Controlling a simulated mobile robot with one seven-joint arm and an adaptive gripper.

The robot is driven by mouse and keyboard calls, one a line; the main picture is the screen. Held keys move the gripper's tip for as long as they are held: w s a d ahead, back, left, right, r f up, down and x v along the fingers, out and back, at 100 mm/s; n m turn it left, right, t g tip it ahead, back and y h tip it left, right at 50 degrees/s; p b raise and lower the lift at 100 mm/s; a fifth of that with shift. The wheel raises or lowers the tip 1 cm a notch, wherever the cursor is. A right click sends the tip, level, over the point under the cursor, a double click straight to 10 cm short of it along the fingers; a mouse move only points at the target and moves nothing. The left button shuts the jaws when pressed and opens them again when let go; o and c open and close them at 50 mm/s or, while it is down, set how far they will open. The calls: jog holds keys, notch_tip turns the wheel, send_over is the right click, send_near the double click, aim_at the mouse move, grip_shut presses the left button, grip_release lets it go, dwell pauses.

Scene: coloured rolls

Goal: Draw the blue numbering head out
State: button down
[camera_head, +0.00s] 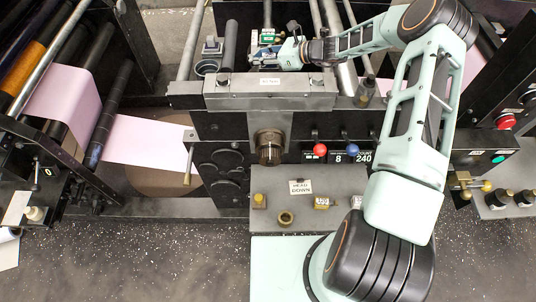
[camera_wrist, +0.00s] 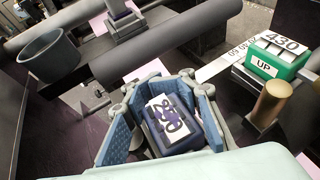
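The blue numbering head (camera_wrist: 172,122), a dark blue block with a white number face, sits low in the middle of the wrist view. My gripper (camera_wrist: 160,98) is around it, with one blue-padded finger on each side. A gap shows between the left pad and the block; the right pad is close to the block, and I cannot tell if it touches. In the head view my gripper (camera_head: 276,53) is over the machine behind the grey bar, and the blue head there is too small to make out surely. The block's lower part is hidden.
A green numbering head (camera_wrist: 277,58) marked 430 and UP is at the right, near a brass post (camera_wrist: 271,103). A grey cup (camera_wrist: 48,53) and dark rollers (camera_wrist: 150,45) lie beyond. In the head view a grey bar (camera_head: 270,92) is in front of my gripper.

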jog(key=shift+w+r, duration=0.15)
jog(key=shift+r, duration=0.3)
jog(key=shift+r+p, duration=0.4)
jog(key=shift+r, duration=0.15)
jog(key=shift+r+p, duration=0.75)
jog(key=shift+r, duration=0.65)
